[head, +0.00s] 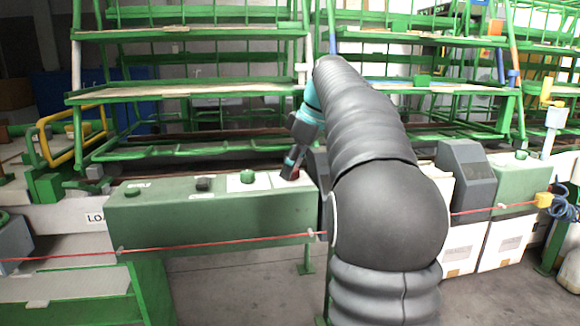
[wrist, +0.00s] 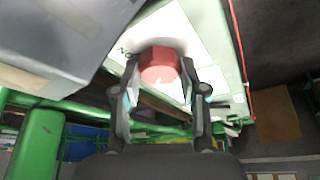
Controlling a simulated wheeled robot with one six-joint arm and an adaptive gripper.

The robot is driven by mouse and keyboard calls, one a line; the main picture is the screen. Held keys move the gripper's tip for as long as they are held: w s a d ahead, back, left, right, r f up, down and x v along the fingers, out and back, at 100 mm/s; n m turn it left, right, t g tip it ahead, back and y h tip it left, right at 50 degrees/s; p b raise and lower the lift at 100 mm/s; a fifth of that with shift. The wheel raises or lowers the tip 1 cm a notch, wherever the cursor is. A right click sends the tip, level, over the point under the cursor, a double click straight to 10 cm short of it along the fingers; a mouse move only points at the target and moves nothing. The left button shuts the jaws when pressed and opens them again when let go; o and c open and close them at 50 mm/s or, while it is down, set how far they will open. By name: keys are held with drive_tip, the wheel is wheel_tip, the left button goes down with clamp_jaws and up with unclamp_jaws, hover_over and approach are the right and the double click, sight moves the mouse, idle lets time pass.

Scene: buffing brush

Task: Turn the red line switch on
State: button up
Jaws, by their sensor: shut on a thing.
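The red line switch is a round red knob (wrist: 159,64) on a white plate (wrist: 185,35) with partly hidden dark lettering. In the wrist view my gripper (wrist: 160,76) has one finger on each side of the knob, shut on it. In the head view my gripper (head: 292,168) points down at the right end of the top of a long green box (head: 210,222). Only a little red of the knob (head: 295,175) shows there; the fingers hide the rest. I cannot tell which way the knob is turned.
A black knob (head: 204,184) and green knobs (head: 247,176) (head: 132,192) stand on the same box top. A red cord (head: 215,243) runs along its front. A dark grey housing (head: 318,165) stands close right of my gripper. Green racks (head: 190,90) rise behind.

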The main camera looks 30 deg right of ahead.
drive_tip(key=shift+a, duration=0.1)
drive_tip(key=shift+m, duration=0.3)
drive_tip(key=m+p, duration=0.1)
drive_tip(key=m, duration=0.1)
drive_tip(key=shift+r+m+t+h, duration=0.15)
drive_tip(key=shift+m+t+h, duration=0.25)
drive_tip(key=m+h+p, duration=0.1)
drive_tip(key=m, duration=0.3)
drive_tip(key=shift+m+h, duration=0.3)
drive_tip(key=shift+h, duration=0.1)
drive_tip(key=m+h+p, duration=0.1)
drive_tip(key=m, duration=0.1)
drive_tip(key=m+h+p, duration=0.1)
drive_tip(key=m+p, duration=0.1)
drive_tip(key=m, duration=0.1)
drive_tip(key=shift+a, duration=0.2)
drive_tip(key=shift+m+g+h+p, duration=0.25)
drive_tip(key=shift+m+h+p, duration=0.2)
drive_tip(key=shift+m, duration=0.8)
drive_tip(key=shift+m+g+h+p, duration=0.25)
drive_tip(key=shift+m+h+p, duration=0.15)
drive_tip(key=shift+m, duration=0.85)
